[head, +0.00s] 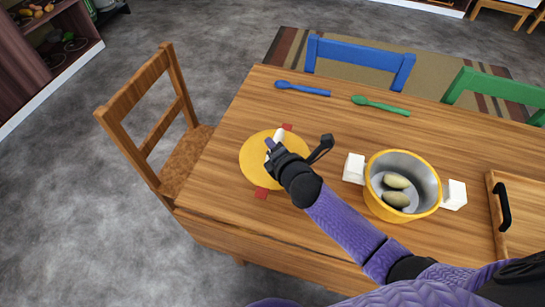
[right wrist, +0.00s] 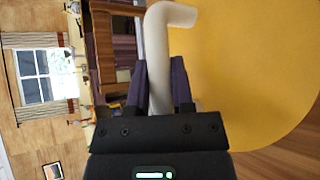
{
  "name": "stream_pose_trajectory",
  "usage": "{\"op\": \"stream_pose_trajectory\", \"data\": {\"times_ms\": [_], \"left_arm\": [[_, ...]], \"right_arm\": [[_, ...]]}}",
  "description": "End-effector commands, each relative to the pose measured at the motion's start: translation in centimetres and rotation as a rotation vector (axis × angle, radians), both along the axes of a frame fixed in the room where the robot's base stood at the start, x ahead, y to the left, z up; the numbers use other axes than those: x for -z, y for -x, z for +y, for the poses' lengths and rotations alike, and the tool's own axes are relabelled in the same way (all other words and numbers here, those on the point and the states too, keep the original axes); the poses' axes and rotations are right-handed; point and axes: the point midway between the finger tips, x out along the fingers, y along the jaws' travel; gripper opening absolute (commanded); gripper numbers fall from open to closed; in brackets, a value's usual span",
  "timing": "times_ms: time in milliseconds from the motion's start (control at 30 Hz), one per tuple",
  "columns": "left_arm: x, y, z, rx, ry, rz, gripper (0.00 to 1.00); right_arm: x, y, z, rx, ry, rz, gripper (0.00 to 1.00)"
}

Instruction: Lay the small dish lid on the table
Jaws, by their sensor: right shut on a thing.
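The lid is a yellow disc (head: 255,165) with a white handle (head: 279,135), over the left part of the table (head: 225,205). In the right wrist view the lid (right wrist: 255,70) fills the right side. My right gripper (head: 272,147) is shut on the lid's white handle, which stands between its fingers (right wrist: 160,80). Red tabs (head: 262,193) stick out on opposite sides beneath the lid's edge; what they belong to is mostly hidden by the lid. I cannot tell whether the lid touches it. My left gripper is not in view.
A yellow pot (head: 385,207) with white handles holds two greenish oval things (head: 396,190). A wooden tray (head: 520,235) lies at the right edge. Blue (head: 303,88) and green (head: 381,105) spoons lie at the back. Table is bare between lid and spoons.

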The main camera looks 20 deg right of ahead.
Motion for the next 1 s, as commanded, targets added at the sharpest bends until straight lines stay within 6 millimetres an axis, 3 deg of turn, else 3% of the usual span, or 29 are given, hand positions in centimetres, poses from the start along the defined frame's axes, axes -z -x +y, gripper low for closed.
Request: {"op": "stream_pose_trajectory", "data": {"times_ms": [33, 67, 367, 400, 567, 867, 1000], "left_arm": [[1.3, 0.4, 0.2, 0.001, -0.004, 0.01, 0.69], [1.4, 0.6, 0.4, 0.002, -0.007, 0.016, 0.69], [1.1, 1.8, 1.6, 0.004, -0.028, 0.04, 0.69], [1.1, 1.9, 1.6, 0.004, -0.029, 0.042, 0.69], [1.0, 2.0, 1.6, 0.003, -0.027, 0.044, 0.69], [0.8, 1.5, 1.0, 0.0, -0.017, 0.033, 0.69], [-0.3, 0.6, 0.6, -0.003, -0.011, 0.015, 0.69]], "right_arm": [[1.7, 0.0, 0.1, 0.0, -0.002, 0.003, 0.0], [2.0, 0.0, 0.0, 0.0, -0.001, 0.003, 0.0], [1.8, 0.0, 0.0, -0.001, 0.001, -0.001, 0.0], [1.8, 0.0, 0.0, 0.0, 0.0, 0.0, 0.33], [1.7, 0.0, 0.0, 0.0, 0.0, 0.0, 0.64], [1.4, 0.0, 0.0, 0.0, 0.0, -0.001, 0.64], [0.4, 1.8, -0.2, -0.001, 0.0, 0.0, 0.64]]}}
